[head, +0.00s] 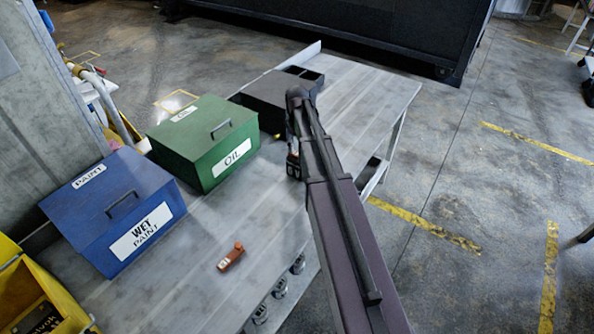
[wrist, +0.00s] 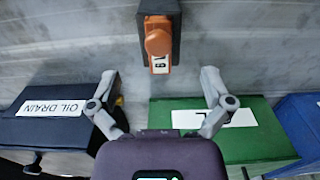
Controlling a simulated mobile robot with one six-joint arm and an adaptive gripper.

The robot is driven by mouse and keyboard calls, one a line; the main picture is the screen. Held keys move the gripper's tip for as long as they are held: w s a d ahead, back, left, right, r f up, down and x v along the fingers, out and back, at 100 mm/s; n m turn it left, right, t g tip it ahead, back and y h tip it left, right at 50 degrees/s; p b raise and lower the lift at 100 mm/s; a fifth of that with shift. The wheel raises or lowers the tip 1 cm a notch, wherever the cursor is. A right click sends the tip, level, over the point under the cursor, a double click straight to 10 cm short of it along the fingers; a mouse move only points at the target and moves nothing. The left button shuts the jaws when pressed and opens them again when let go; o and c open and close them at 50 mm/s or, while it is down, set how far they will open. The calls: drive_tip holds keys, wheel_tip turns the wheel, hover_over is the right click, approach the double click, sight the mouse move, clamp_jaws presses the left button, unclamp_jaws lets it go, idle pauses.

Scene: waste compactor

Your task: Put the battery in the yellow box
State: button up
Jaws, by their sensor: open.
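The yellow box (head: 40,287) is at the bottom left in the head view, cut by the frame edge, with a dark item inside. A black block with orange on top (wrist: 159,40), perhaps the battery, lies on the table ahead of my gripper (wrist: 159,76) in the wrist view. My gripper is open, its fingers spread either side of that block's line but short of it. The same block seems to show in the head view (head: 293,167), partly behind my arm. A smaller orange item with a white label (head: 231,258) lies on the table's near part.
The blue wet paint box (head: 110,210), green oil box (head: 200,140) and black oil drain box (head: 270,93) stand along the table's left side, lids shut. Several cans (head: 280,287) sit below the table edge.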

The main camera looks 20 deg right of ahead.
sight(297, 153)
drive_tip(key=shift+f+b, duration=0.4)
drive_tip(key=shift+f, duration=0.3)
drive_tip(key=shift+f, duration=0.1)
drive_tip(key=shift+f+b, duration=2.5)
drive_tip(key=shift+b, duration=0.1)
drive_tip(key=c, duration=1.3)
drive_tip(key=shift+w+r, duration=0.1)
drive_tip(key=shift+r, duration=0.1)
drive_tip(key=shift+r+p, duration=1.7)
drive_tip(key=shift+p, duration=0.2)
drive_tip(key=s+a+r+p, duration=0.1)
drive_tip(key=s+a, duration=0.1)
drive_tip(key=s, duration=1.4)
drive_tip(key=shift+r, duration=0.15)
